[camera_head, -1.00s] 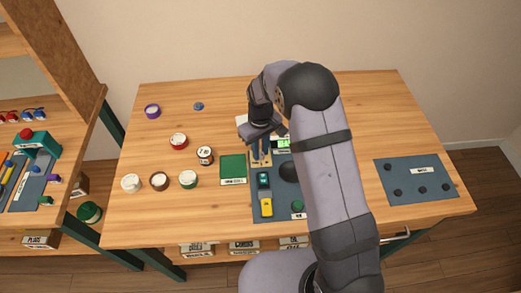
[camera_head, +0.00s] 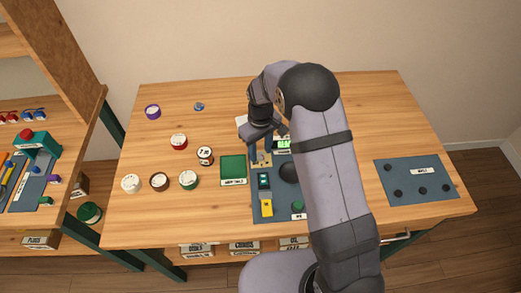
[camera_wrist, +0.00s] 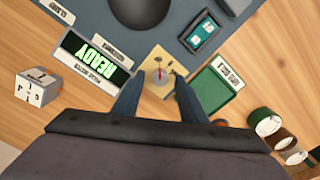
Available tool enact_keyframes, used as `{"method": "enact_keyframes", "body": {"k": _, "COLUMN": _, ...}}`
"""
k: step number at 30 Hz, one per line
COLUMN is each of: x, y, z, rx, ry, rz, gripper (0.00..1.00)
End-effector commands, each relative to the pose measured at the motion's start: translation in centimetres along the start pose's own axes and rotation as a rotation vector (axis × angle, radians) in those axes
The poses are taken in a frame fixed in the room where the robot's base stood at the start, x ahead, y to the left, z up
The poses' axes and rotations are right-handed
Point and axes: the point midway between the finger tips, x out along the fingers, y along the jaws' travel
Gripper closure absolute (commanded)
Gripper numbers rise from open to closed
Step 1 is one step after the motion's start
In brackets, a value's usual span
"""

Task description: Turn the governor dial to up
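A small beige plate (camera_wrist: 158,72) carries a round grey dial (camera_wrist: 159,76) with a red mark, seen in the wrist view; I take it for the governor dial, but its lettering is too small to read. My gripper (camera_wrist: 157,84) is open, its two blue-grey fingers spread on either side of the plate's near part. The dial shows between and just beyond the fingertips; I cannot tell whether they touch it. In the head view my gripper (camera_head: 261,158) is low over the beige plate (camera_head: 264,160), and the dial is too small to make out.
A lit READY display (camera_wrist: 97,62) stands beside the plate, and a green tray (camera_wrist: 216,91) on its other side. A dark dome (camera_wrist: 142,12) and a teal-screened device (camera_wrist: 201,32) are close by.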

Motion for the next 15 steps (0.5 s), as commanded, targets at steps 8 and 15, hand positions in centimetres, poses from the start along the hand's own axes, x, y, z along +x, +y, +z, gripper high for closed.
{"method": "enact_keyframes", "body": {"k": 8, "x": -2.6, "y": 0.0, "z": -0.1, "rx": 0.000, "ry": 0.005, "rz": 0.002, "gripper": 0.61}}
{"method": "enact_keyframes", "body": {"k": 15, "x": -5.8, "y": 0.1, "z": -0.1, "rx": 0.000, "ry": 0.005, "rz": 0.002, "gripper": 0.61}}
